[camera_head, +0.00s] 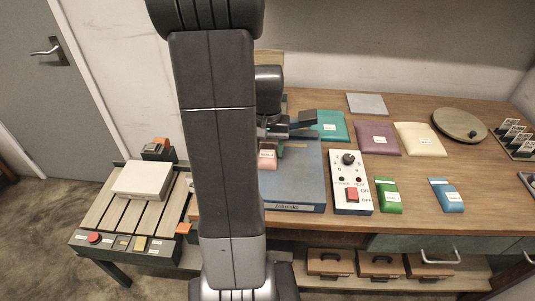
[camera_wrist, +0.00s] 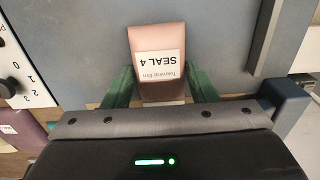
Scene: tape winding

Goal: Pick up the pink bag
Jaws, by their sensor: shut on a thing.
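The pink bag (camera_head: 267,160) is at the blue-grey machine bed (camera_head: 308,185), just right of my arm in the head view. In the wrist view the pink bag (camera_wrist: 157,38) shows a white label reading "SEAL 4". My gripper (camera_wrist: 160,88) is shut on it, with a green finger at each side of its near end. In the head view my gripper (camera_head: 283,150) is partly hidden by my own arm. I cannot tell whether the bag touches the bed or hangs just above it.
A control box (camera_head: 350,182) with a knob and red button stands right of the bed. Green (camera_head: 388,196) and blue (camera_head: 446,195) small bags lie farther right. Teal (camera_head: 331,126), purple (camera_head: 377,138) and cream (camera_head: 420,139) pouches lie behind. A roller conveyor (camera_head: 128,218) is at left.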

